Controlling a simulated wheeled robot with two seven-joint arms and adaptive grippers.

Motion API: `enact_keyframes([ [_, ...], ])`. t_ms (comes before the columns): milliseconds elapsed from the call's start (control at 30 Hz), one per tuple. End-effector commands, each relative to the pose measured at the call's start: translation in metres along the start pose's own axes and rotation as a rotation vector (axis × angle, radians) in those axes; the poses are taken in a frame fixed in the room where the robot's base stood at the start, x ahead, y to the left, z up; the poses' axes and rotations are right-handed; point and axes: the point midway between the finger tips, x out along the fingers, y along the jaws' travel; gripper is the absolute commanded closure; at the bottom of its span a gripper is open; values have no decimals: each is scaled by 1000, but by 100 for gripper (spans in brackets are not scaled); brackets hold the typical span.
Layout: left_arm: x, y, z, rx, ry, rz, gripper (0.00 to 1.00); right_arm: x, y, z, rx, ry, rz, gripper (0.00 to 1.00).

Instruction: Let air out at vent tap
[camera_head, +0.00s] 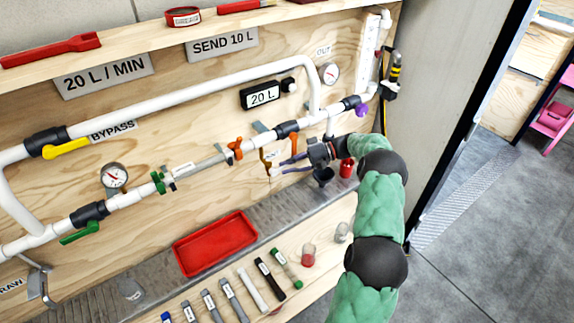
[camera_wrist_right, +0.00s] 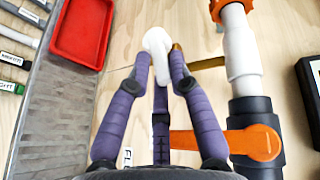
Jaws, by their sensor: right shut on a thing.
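In the wrist view the fingertips (camera_wrist_right: 160,68) close on a white, rounded piece (camera_wrist_right: 157,42) at the brass end, apparently part of the vent tap. The fingers partly hide it, and I cannot tell how far the tap is turned. My left gripper is out of view.
A red tray (camera_head: 215,243) rests on the metal ledge below. Labelled tubes and small cups (camera_head: 309,254) line the front shelf.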

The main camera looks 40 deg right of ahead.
Motion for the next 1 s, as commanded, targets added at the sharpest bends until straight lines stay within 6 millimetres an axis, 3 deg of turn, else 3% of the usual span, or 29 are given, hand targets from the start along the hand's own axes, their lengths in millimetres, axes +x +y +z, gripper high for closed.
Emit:
enact_keyframes([
  [400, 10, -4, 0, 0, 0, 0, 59, 1, 9, -1, 84, 1, -216, 100],
  [1000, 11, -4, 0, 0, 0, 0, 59, 1, 8, -2, 98, 3, -260, 100],
])
